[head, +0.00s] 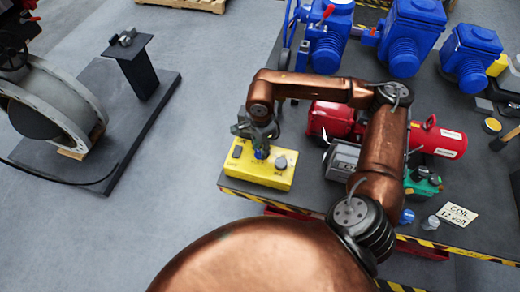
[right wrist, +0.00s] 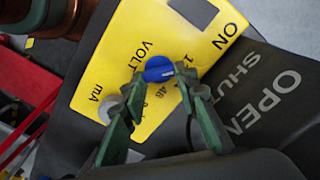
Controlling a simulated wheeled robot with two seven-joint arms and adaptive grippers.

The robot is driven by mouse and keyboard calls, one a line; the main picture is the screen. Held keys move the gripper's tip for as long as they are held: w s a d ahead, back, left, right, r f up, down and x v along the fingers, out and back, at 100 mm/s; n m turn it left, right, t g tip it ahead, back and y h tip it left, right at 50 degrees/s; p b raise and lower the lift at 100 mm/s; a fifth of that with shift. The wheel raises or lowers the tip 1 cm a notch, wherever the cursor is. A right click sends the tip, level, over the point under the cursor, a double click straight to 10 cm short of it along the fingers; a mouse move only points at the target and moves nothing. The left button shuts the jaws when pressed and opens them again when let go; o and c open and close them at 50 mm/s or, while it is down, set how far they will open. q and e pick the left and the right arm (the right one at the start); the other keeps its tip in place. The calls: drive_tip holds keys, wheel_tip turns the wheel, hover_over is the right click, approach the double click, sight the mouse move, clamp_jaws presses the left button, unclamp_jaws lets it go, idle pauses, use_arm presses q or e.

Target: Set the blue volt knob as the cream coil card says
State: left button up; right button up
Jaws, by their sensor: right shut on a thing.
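The yellow box (head: 245,172) lies at the table's left front edge, with the blue volt knob (right wrist: 158,68) and a grey mA knob (right wrist: 110,109) on its face. My right gripper (head: 260,146) is over the box. In the right wrist view its two green fingers (right wrist: 166,85) are shut on the blue knob, one each side. The knob has a pale pointer mark; "VOLT" and "48" are printed nearby, but the fingers hide part of the scale, so its setting is unclear. The cream card (head: 458,214) at the right reads "COIL 12 volt". My left gripper is not in view.
A red cylinder (head: 437,140), a grey box (head: 342,160) and a green box (head: 422,184) are right of the yellow box. A loose blue knob (head: 407,216) and a grey knob (head: 430,222) lie near the card. Blue actuators (head: 411,35) stand behind.

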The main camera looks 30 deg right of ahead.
sight(260, 152)
idle(0.3)
drive_tip(key=o, duration=1.2)
drive_tip(key=shift+c, duration=0.2)
wheel_tip(260, 152, up, 12)
drive_tip(key=shift+a, duration=0.1)
